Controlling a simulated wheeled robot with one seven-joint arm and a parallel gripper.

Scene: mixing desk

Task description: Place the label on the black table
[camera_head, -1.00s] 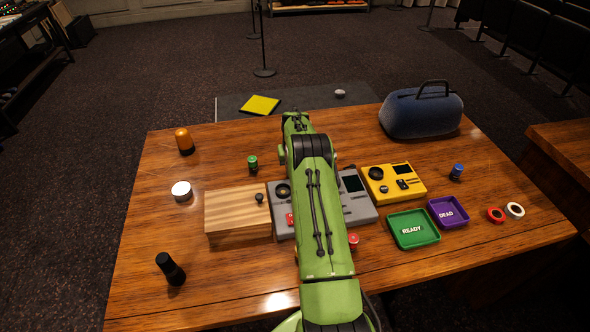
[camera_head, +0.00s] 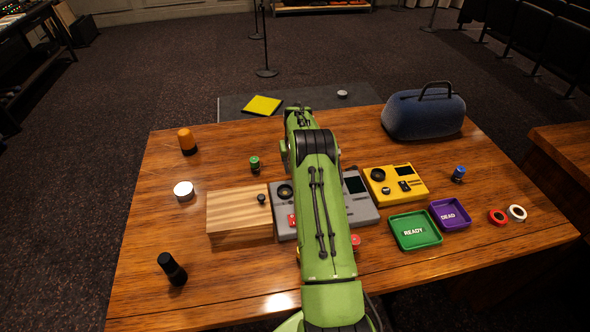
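I cannot pick out a label for certain. A flat yellow square (camera_head: 262,106) lies on a low black surface (camera_head: 317,97) behind the wooden table. My green arm reaches forward over the middle of the wooden table, and its far end, at my gripper (camera_head: 299,112), is near the table's back edge, right of the yellow square. The fingers are hidden or too small to read, so I cannot see whether they hold anything.
The wooden table (camera_head: 215,290) carries a wooden box (camera_head: 238,209), a grey device (camera_head: 361,207), a yellow device (camera_head: 397,184), a green READY tray (camera_head: 414,243), a purple DEAD tray (camera_head: 449,226) and a blue bag (camera_head: 422,115). The table's front left is mostly clear.

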